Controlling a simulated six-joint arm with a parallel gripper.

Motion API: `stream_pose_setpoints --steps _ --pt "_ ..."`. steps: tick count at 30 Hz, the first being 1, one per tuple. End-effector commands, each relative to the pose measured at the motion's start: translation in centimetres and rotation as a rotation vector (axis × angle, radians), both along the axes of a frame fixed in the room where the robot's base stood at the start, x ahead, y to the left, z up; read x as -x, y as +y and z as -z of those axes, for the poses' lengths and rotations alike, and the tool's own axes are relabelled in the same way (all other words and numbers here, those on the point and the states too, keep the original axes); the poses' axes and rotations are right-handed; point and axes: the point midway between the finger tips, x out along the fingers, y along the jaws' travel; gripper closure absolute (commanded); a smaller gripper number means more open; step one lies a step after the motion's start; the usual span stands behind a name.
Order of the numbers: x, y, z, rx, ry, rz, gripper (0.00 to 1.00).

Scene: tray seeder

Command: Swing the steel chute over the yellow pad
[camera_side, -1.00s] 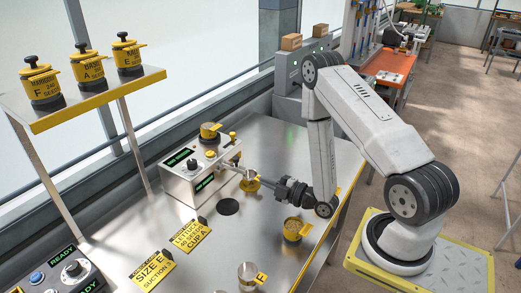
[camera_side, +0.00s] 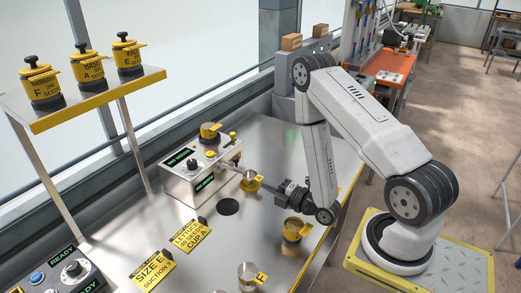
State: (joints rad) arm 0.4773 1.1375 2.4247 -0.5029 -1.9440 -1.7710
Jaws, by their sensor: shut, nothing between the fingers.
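The seeder box (camera_side: 205,187) stands on the steel table, with small green displays, a black knob and a yellow-lidded pot on top. The steel chute (camera_side: 231,166) appears as a short grey bar reaching right from the box; its exact end is hard to tell. At its right, a small steel cup (camera_side: 250,175) sits on or just above a round yellow piece (camera_side: 249,185), likely the yellow pad. My gripper (camera_side: 265,184) is shut and empty, pointing left, close to the right of the cup and yellow piece. Whether it touches them is too small to tell.
A yellow-banded pot (camera_side: 294,230) stands below my wrist and a steel cup (camera_side: 247,275) near the front edge. Two yellow label cards (camera_side: 153,270) lie on the table. A shelf (camera_side: 95,102) with three yellow jars is at left. A dark disc (camera_side: 228,207) marks clear table.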

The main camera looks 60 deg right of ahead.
Motion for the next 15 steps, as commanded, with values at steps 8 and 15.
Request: stream_pose_setpoints --steps 8,15 --pt "-3.7 0.0 -0.1 0.000 -0.005 -0.003 1.00" --pt "-7.5 0.0 -0.1 0.000 -0.005 -0.002 1.00"
